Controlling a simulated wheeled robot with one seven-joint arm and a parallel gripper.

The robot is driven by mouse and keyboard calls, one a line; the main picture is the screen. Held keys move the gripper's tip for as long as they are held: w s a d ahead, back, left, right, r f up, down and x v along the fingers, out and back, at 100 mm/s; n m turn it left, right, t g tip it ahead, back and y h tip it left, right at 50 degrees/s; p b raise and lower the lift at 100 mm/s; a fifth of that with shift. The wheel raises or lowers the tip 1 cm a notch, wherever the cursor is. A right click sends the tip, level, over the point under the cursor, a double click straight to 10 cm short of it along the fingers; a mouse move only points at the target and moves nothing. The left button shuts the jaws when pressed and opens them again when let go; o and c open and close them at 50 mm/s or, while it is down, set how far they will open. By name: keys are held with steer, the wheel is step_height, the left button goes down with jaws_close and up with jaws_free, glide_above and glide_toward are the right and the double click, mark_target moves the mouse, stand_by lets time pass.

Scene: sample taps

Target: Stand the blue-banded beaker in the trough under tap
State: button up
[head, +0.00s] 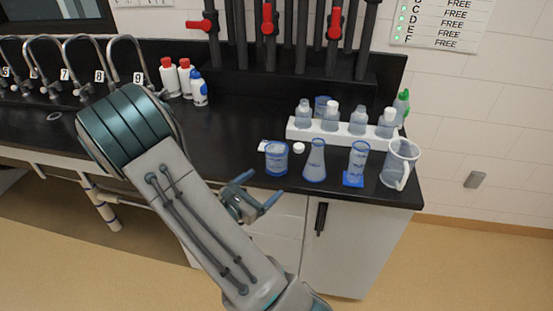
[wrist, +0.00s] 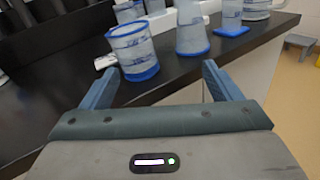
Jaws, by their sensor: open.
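The blue-banded beaker (head: 276,158) is a clear, short, wide vessel with a blue rim and base, upright near the counter's front edge. In the wrist view the beaker (wrist: 133,50) stands ahead of my fingers, left of centre. My gripper (head: 258,190) is open and empty, just in front of the counter edge and short of the beaker; its spread fingers also show in the wrist view (wrist: 158,72). Curved taps (head: 128,45) with number plates, 7, 8 and 9 readable, line the back left. The trough under them is largely hidden by my arm; a round drain (head: 54,116) shows.
Right of the beaker stand a conical flask (head: 315,162), a cylinder (head: 357,160) on a blue foot and a jug (head: 401,160). A white rack (head: 340,138) with several bottles is behind. White bottles (head: 184,78) stand near tap 9. A white cap (head: 299,148) lies close by.

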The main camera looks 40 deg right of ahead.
steer(key=w+f+n+t, duration=0.2)
steer(key=w+n+t, duration=0.1)
steer(key=p, duration=0.2)
glide_toward(281, 151)
steer(key=shift+w+d+f, duration=0.15)
steer(key=shift+w+d, duration=0.1)
steer(key=shift+d, duration=0.3)
steer(key=shift+w+d+f, duration=0.2)
steer(key=shift+d, duration=0.3)
steer(key=x, duration=0.1)
steer(key=p+x, duration=0.1)
steer(key=x, duration=0.1)
steer(key=p+x, duration=0.1)
steer(key=x, duration=0.1)
steer(key=shift+s+r, duration=0.15)
steer(key=shift+r, duration=0.25)
steer(key=shift+d+f, duration=0.1)
steer(key=shift+d, duration=0.05)
steer(key=c, duration=1.1)
